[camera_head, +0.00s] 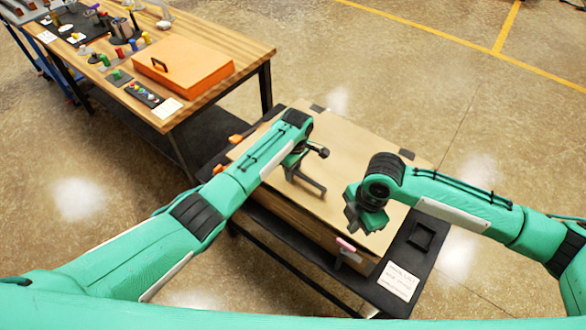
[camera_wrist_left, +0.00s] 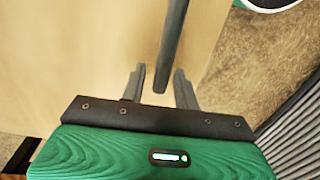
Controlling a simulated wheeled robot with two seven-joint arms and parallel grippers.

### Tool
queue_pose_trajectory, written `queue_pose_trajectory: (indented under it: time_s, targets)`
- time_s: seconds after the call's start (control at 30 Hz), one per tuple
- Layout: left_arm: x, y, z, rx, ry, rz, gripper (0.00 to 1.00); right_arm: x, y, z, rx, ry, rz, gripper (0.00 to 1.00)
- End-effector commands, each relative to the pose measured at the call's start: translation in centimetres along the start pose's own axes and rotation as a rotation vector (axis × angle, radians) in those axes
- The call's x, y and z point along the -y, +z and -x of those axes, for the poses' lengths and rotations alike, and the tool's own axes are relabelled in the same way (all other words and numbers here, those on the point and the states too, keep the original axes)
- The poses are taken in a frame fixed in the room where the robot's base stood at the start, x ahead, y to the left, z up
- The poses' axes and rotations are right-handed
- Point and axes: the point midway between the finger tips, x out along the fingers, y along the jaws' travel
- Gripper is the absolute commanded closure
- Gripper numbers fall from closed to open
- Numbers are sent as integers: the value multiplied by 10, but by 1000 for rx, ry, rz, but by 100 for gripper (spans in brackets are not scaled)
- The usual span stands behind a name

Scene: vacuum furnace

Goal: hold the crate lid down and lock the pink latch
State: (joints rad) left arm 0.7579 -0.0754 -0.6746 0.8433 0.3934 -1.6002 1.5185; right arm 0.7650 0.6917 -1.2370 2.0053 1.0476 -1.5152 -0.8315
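The crate lid (camera_head: 340,150) is a broad tan panel lying on the wooden crate (camera_head: 290,218); it looks closed. The pink latch (camera_head: 346,244) is on the crate's near side, close to the right corner. My left gripper (camera_head: 304,180) is over the lid's middle; whether it touches is unclear. In the left wrist view its fingers (camera_wrist_left: 160,92) are apart, with a dark bar (camera_wrist_left: 172,45) reaching between them. My right gripper (camera_head: 354,222) hangs above the lid's near right part, just beyond the pink latch; its fingers are too small and shadowed to judge.
The crate stands on a dark low table (camera_head: 415,255) with a square recess and a white label (camera_head: 398,282). Orange latches (camera_head: 219,168) are on its left side. A wooden workbench (camera_head: 235,45) at upper left carries an orange case (camera_head: 185,68) and small parts. Floor at right is clear.

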Motion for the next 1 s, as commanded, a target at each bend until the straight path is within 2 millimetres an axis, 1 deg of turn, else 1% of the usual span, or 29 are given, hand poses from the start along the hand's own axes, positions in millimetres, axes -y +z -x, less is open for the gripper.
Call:
queue_pose_trajectory:
  time_s: [0.03, 0.13, 0.17, 1.0]
  targets:
    - [0, 0, 0, 0, 0, 0, 80, 0, 0, 0, 0, 0, 0, 100]
    - [0, 0, 0, 0, 0, 0, 99, 0, 0, 0, 0, 0, 0, 100]
    - [0, 0, 0, 0, 0, 0, 100, 0, 0, 0, 0, 0, 0, 100]
    - [0, 0, 1, 0, 1, 0, 100, 0, 0, 0, 0, 0, 0, 100]
